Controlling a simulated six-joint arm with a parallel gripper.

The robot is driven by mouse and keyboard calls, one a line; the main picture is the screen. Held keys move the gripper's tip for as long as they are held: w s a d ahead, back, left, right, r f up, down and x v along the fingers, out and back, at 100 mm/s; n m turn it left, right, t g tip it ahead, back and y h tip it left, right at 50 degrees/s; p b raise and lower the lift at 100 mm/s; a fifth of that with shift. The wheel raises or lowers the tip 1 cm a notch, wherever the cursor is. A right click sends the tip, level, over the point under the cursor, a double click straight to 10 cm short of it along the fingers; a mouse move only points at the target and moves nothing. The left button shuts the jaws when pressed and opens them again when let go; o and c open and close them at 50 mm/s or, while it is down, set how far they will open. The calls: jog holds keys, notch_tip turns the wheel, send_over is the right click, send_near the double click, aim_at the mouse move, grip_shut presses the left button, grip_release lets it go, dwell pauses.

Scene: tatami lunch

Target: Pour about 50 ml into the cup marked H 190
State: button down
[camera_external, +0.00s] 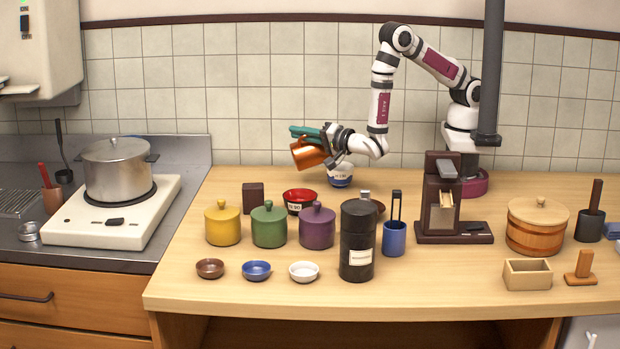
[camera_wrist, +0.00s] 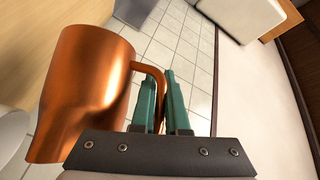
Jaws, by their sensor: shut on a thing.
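My gripper (camera_external: 300,132) has teal fingers, and they are shut on the handle of a copper jug (camera_external: 307,154). The jug is held tilted in the air above the back of the counter. In the wrist view the jug (camera_wrist: 85,90) is left of my gripper (camera_wrist: 160,78). Its inside is hidden and no stream shows. A red bowl-like cup (camera_external: 312,204) with a pale label stands below the jug, behind the jars. A blue and white cup (camera_external: 341,182) with a label stands behind it to the right. I cannot read either label fully.
Yellow (camera_external: 223,226), green (camera_external: 269,227) and purple (camera_external: 317,228) lidded jars and a black canister (camera_external: 358,245) stand in front of the cups. A dark block (camera_external: 253,197) is left of the red cup. A dark brown device (camera_external: 452,232) stands to the right.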

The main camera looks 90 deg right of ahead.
aim_at(293, 147)
jog(key=shift+s+d+r+m+t+h, duration=0.25)
jog(key=shift+s+r+m+t, duration=0.3)
jog(key=shift+s, duration=0.3)
jog(key=shift+s+r, duration=0.1)
jog(key=shift+s+r+m+t+h+b, duration=0.35)
jog(key=shift+s+r+t+b, duration=0.1)
jog(key=shift+b, duration=0.45)
dwell(1.1)
jog(key=shift+d, duration=0.1)
jog(key=w+f, duration=0.1)
jog(key=w+n+g, duration=0.1)
jog(key=w+f+n+g+y, duration=0.1)
jog(key=shift+w+a+f, duration=0.3)
jog(key=shift+w, duration=0.05)
jog(key=shift+w+f+n+g+y, duration=0.15)
jog(key=shift+w+f+n+g, duration=0.2)
jog(key=shift+f+g, duration=0.2)
jog(key=shift+w+f+n+g+y, duration=0.15)
jog(key=shift+w+f+n+g, duration=0.1)
jog(key=shift+f+n+g, duration=0.25)
dwell(0.6)
